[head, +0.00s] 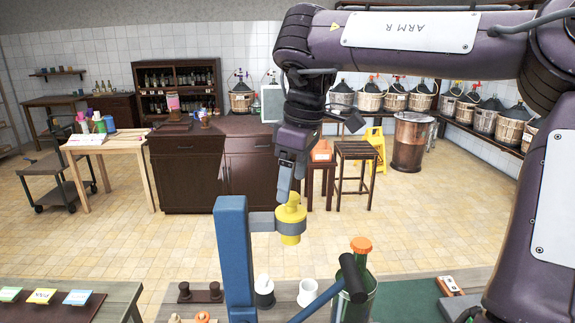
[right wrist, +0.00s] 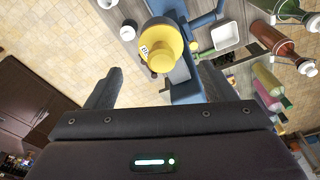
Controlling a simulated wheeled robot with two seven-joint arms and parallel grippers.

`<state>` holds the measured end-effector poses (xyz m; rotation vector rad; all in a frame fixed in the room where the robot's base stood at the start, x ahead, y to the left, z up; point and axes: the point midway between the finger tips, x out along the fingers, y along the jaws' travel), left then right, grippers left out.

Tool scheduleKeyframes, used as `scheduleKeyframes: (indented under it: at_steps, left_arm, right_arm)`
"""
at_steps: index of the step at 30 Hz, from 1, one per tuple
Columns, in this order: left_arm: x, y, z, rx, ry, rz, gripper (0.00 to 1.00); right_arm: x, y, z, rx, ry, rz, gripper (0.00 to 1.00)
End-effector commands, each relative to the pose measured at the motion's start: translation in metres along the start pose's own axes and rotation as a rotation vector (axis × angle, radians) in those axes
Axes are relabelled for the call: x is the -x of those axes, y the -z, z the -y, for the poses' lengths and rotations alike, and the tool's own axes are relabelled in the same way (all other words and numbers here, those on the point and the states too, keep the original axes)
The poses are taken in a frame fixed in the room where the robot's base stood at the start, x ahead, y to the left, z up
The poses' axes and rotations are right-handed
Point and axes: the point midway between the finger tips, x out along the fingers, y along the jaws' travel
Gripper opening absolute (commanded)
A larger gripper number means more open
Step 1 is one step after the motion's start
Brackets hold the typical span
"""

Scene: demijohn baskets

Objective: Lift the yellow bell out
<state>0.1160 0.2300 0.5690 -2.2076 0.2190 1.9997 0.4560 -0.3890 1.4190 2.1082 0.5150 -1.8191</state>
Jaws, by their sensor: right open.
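The yellow bell (head: 291,222) sits upright in a grey holder (head: 262,222) that juts from a blue post (head: 234,255). My right gripper (head: 287,190) points down at the bell's narrow top, close to it. In the right wrist view my right gripper (right wrist: 158,78) has its two fingers spread wide, with nothing held. There the bell (right wrist: 155,38) shows beyond the fingertips, with its round knob in line with the gap and dark lettering on its side. Whether the fingers reach down beside the knob is hard to tell. My left gripper is not in view.
Close to the post are a blue lever with a black grip (head: 352,278), a green bottle with an orange cap (head: 360,246) and a white cup (head: 307,291). A dark cabinet (head: 187,180) and wooden stools (head: 355,152) stand farther back. Open tiled floor lies between.

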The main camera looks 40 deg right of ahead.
Motion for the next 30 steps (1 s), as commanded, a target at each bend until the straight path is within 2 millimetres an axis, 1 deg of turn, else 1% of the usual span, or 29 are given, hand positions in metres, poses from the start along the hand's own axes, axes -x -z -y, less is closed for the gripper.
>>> scheduleKeyframes:
  at_steps: [1, 3, 6, 8, 11, 13, 18, 21, 23, 30]
  left_arm:
    - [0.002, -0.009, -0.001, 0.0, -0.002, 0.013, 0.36]
    - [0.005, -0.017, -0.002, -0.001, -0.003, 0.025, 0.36]
    - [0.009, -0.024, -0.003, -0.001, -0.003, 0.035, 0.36]
    - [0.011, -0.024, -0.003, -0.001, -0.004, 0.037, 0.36]
    - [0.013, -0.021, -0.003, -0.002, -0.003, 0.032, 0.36]
    - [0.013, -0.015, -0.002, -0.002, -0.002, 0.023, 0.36]
    - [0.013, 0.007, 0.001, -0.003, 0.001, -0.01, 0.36]
    - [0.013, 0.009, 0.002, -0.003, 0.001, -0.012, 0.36]
    - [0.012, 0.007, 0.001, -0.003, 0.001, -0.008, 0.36]
    - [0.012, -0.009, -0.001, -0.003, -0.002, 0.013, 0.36]
  right_arm:
    - [-0.008, -0.001, 0.001, 0.001, 0.004, 0.002, 0.77]
    - [-0.018, 0.0, 0.001, 0.002, 0.005, 0.001, 0.77]
    - [-0.032, 0.0, 0.001, 0.001, 0.004, 0.001, 0.77]
    - [-0.039, 0.0, 0.0, 0.0, 0.003, 0.002, 0.77]
    - [-0.048, 0.0, 0.0, 0.0, 0.001, 0.0, 0.77]
    - [-0.051, 0.0, 0.0, -0.001, 0.001, -0.001, 0.77]
    - [-0.053, 0.0, 0.001, 0.0, 0.0, -0.001, 0.77]
    - [-0.053, 0.0, 0.0, 0.0, 0.0, -0.001, 0.77]
    - [-0.053, 0.0, 0.0, 0.0, 0.0, -0.001, 0.71]
    - [-0.053, 0.0, 0.0, 0.0, 0.0, -0.001, 0.4]
